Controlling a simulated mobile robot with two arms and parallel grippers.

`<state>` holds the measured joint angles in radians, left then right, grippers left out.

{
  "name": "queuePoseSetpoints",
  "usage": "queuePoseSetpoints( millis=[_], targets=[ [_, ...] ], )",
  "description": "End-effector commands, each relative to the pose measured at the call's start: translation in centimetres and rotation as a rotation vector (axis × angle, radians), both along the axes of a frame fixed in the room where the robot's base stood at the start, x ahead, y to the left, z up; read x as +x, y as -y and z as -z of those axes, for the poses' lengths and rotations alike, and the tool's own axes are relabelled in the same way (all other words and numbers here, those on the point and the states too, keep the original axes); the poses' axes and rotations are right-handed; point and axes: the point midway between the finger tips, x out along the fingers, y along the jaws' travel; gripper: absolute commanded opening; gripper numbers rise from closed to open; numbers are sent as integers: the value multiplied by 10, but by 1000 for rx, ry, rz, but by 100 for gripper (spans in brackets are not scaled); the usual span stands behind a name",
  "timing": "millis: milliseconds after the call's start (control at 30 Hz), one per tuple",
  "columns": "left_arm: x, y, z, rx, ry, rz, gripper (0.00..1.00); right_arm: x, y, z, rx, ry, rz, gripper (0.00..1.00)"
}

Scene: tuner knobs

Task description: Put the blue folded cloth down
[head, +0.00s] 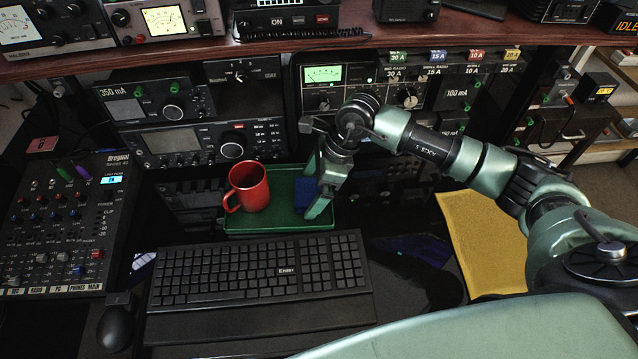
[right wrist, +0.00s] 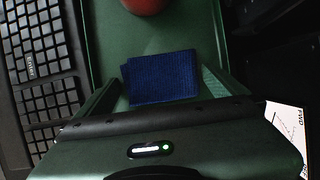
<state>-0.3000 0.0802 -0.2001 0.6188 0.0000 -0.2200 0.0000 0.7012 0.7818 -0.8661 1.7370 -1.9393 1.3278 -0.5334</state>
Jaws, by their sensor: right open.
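The blue folded cloth (head: 304,192) is on the green tray (head: 270,224), right of the red mug (head: 249,186). In the head view my right gripper (head: 318,198) is over the tray's right part and hides some of the cloth. In the right wrist view the cloth (right wrist: 163,75) appears flat on the tray (right wrist: 110,30). My open right gripper (right wrist: 162,90) has one finger on each side of its near end, with gaps showing. My left gripper is not in view.
A black keyboard (head: 260,268) lies just in front of the tray. A mixer (head: 62,225) and mouse (head: 116,325) are at the left. A yellow cloth-like sheet (head: 480,240) lies to the right. Radio units and a shelf (head: 300,42) rise behind the tray.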

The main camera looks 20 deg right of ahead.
Motion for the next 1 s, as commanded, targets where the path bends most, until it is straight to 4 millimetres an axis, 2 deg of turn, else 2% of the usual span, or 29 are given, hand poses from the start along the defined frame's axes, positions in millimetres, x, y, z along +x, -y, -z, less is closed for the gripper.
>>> queuePoseSetpoints(
  millis=[133,267,300,633,800,1000],
  targets=[
    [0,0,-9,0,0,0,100,-1,4,-14,-1,2,1,100],
    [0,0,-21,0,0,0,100,-4,14,-39,-1,3,2,100],
    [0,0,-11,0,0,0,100,-8,26,-28,-5,-1,4,100],
    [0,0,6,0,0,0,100,-34,97,-27,-4,0,3,100],
    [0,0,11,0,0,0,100,-41,117,-29,-1,0,2,100],
    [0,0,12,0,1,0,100,-44,124,-30,0,1,-1,100]
  ],
)
